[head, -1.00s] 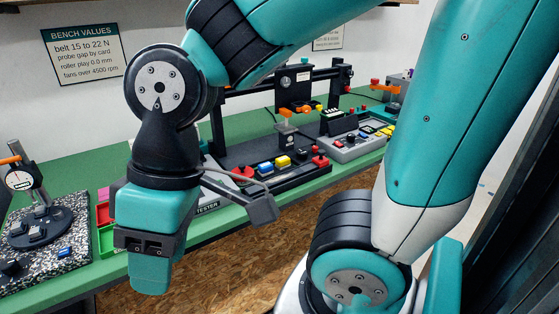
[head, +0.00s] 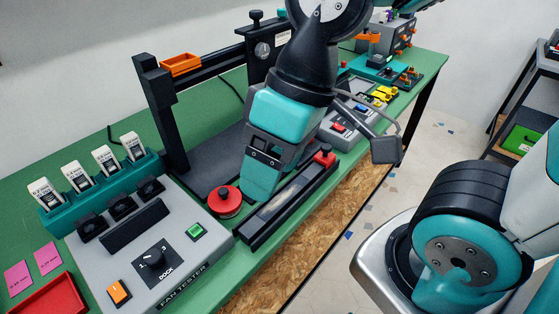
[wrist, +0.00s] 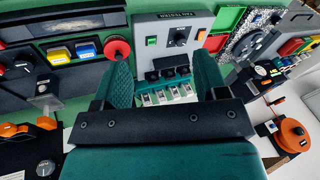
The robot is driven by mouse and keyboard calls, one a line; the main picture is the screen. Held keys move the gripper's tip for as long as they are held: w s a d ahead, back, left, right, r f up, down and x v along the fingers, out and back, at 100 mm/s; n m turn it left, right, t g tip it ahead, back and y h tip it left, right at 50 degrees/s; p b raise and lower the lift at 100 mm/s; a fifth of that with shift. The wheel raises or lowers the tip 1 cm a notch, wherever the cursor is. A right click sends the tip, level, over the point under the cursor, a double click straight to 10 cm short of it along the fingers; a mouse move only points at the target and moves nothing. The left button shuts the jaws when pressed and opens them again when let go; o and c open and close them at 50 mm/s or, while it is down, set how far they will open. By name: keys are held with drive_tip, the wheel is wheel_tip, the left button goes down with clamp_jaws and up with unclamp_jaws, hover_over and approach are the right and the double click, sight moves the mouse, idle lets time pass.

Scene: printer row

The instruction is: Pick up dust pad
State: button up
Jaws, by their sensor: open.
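I cannot pick out a dust pad for certain in either view. My gripper (head: 263,178) hangs fingers-down in the head view, in front of the black gantry rig and to the right of a red round knob (head: 225,200). In the wrist view the gripper (wrist: 163,72) shows two teal fingers spread apart, with nothing between them. Beyond the fingers is the grey fan tester (wrist: 180,32), which is also at lower left in the head view (head: 190,265). The fingers hide part of the bench below them.
The black gantry (head: 160,110) stands upright close behind my gripper. A teal rack (head: 95,190) holds several white labelled pieces. Pink cards (head: 48,258) and a red tray (head: 48,300) lie at left. A shelf (head: 520,100) stands at right. The bench front edge drops to open floor.

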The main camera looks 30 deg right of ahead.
drive_tip(key=w+d+f+m+h+p, duration=0.2)
drive_tip(key=w+d+f+m, duration=0.1)
drive_tip(key=w+m, duration=0.65)
drive_tip(key=w+d+f+m+h+p, duration=0.1)
drive_tip(key=w+d+f+m+h, duration=0.1)
drive_tip(key=w+m, duration=0.8)
drive_tip(key=shift+m, duration=0.85)
drive_tip(key=f, duration=0.8)
drive_tip(key=f+p, duration=0.1)
drive_tip(key=f, duration=0.3)
drive_tip(key=shift+s+d+f, duration=0.15)
drive_tip(key=shift+s, duration=0.1)
drive_tip(key=shift+s+d+f+p, duration=0.1)
drive_tip(key=shift+f+p, duration=0.3)
drive_tip(key=shift+f, duration=1.05)
drive_tip(key=shift+d+f+p, duration=0.1)
drive_tip(key=shift+f+p, duration=0.3)
drive_tip(key=shift+f, duration=1.05)
drive_tip(key=c, duration=1)
drive_tip(key=shift+r, duration=0.1)
wheel_tip(320, 180, up, 20)
drive_tip(key=b, duration=0.1)
